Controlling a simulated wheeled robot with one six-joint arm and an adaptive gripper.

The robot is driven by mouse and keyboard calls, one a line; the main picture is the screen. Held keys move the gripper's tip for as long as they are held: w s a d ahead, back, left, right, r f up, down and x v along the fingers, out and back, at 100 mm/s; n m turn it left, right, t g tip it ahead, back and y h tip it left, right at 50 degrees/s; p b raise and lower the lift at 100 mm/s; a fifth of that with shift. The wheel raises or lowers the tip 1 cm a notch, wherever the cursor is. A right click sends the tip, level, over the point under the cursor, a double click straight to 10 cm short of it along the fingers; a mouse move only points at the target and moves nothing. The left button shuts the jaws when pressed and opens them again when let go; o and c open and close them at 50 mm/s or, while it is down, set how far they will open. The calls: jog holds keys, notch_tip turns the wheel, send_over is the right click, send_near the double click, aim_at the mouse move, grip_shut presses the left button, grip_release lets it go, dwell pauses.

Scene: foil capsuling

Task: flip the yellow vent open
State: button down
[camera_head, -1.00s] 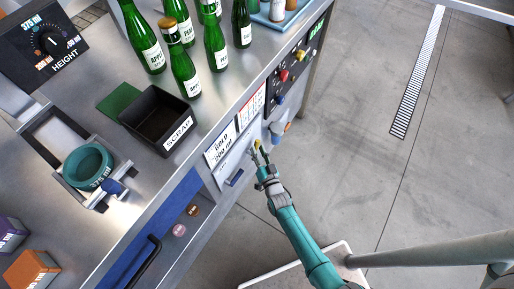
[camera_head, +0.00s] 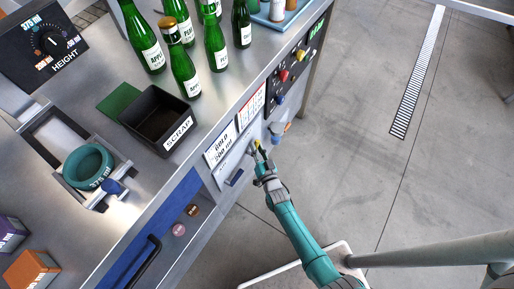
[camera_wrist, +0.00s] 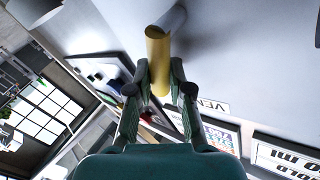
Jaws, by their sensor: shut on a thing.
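The yellow vent (camera_wrist: 158,48) is a small yellow lever on the grey front panel of the machine, beside a pale round fitting. In the wrist view it runs down between my fingers. In the head view only a small yellow bit of the vent (camera_head: 257,143) shows at my fingertips. My gripper (camera_wrist: 160,82) is shut on the yellow vent, one finger on each side of it. In the head view my gripper (camera_head: 259,151) reaches the front panel from below. The part of the vent behind the fingers is partly hidden.
A VENT label (camera_wrist: 212,106) is right of the fingers. A "GOLD" card (camera_head: 221,145) and a control panel with coloured knobs (camera_head: 287,76) are on the front. A scrap bin (camera_head: 144,112) and green bottles (camera_head: 186,75) stand on top.

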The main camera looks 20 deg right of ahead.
jog(key=shift+a, duration=0.1)
jog(key=shift+s+a+r+n+t+y, duration=0.1)
jog(key=shift+s+a+n+t+y, duration=0.15)
jog(key=shift+n+t, duration=0.5)
jog(key=shift+s+a+f+n+t+y, duration=0.1)
jog(key=shift+s+a+n+t+y, duration=0.2)
jog(key=shift+n, duration=0.75)
jog(key=shift+s+a+r+n+t+y, duration=0.1)
jog(key=shift+a+n+t, duration=0.2)
jog(key=shift+n+t, duration=0.5)
jog(key=c, duration=1.3)
grip_release()
jog(key=shift+s, duration=0.1)
jog(key=v, duration=1.2)
